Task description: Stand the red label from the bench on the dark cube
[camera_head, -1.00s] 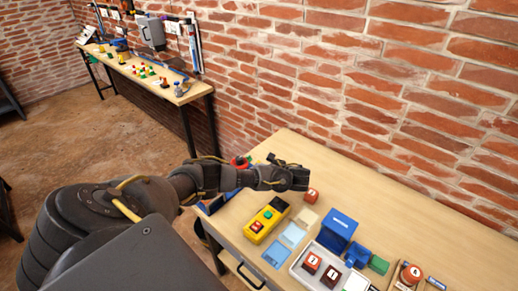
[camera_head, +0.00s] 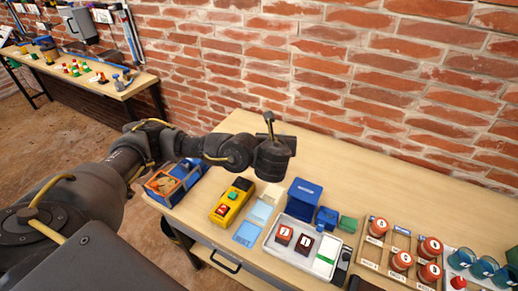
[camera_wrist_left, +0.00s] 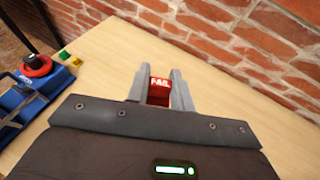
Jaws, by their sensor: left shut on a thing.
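My left gripper (camera_head: 272,157) hangs above the bench (camera_head: 365,185), near its back part, in the head view; its fingers are hidden there. In the left wrist view its two grey fingers (camera_wrist_left: 159,82) are shut on the red label (camera_wrist_left: 159,92), which shows the word FAIL. The label is hidden in the head view. The dark cube (camera_head: 304,244) stands in the white tray (camera_head: 272,249), beside a redder cube (camera_head: 284,234). Both have white marks on top. The gripper is behind and left of the tray, apart from the dark cube. My right gripper is not in view.
A blue box (camera_head: 303,198) stands just behind the tray. A yellow button box (camera_head: 232,201) is left of it. Red round pieces (camera_head: 401,260) and blue cups (camera_head: 484,267) stand to the right. The bench behind is clear up to the brick wall.

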